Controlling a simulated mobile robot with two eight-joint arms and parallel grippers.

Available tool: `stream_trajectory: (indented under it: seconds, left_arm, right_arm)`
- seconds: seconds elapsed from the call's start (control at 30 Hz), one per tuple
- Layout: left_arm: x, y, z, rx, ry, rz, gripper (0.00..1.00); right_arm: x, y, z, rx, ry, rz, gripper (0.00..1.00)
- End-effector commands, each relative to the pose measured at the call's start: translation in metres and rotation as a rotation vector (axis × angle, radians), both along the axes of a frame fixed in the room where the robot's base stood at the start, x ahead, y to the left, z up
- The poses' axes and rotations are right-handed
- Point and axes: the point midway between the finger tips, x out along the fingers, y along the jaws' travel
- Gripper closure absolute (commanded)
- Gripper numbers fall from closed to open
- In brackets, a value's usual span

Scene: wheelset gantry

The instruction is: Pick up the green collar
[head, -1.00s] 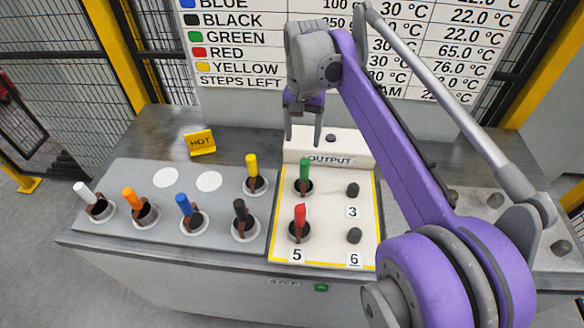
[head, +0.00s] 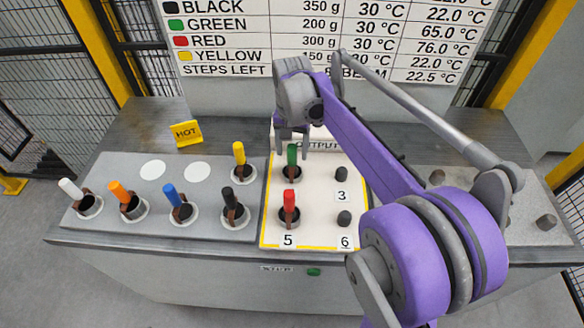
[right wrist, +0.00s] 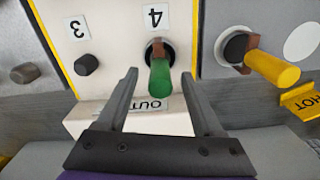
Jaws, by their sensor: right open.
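The green collar (head: 292,155) stands upright at position 4 of the white output panel (head: 327,203), in a dark round hole with a brown piece beside it. My right gripper (head: 292,140) is just behind and above it. In the right wrist view the open right gripper (right wrist: 158,76) has one finger on each side of the green collar (right wrist: 161,80), with gaps between them. Whether the fingertips are at its height is hard to tell. My left gripper is not in view.
A red collar (head: 289,200) stands in front of the green one at position 5. Dark pegs (head: 340,174) are to its right. A yellow collar (head: 239,152) is to the left, with black, blue, orange and white ones on the grey panel (head: 122,170). A HOT sign (head: 186,133) stands behind.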

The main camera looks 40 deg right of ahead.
Motion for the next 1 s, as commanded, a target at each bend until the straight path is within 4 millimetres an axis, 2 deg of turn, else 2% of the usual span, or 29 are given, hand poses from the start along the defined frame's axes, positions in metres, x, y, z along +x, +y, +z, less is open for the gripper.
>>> stream_trajectory:
  seconds: [0.1, 0.47, 1.0]
  left_arm:
    - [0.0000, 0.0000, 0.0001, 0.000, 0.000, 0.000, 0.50]
    - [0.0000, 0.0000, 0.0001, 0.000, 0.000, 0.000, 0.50]
    - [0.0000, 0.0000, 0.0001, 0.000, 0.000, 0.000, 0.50]
  right_arm:
    - [0.0001, 0.0000, 0.0004, 0.000, 0.000, 0.000, 0.34]
    - [0.0001, 0.0001, 0.0007, 0.000, 0.000, 0.000, 0.99]
    - [0.0002, 0.0001, 0.0009, 0.000, 0.000, 0.000, 1.00]
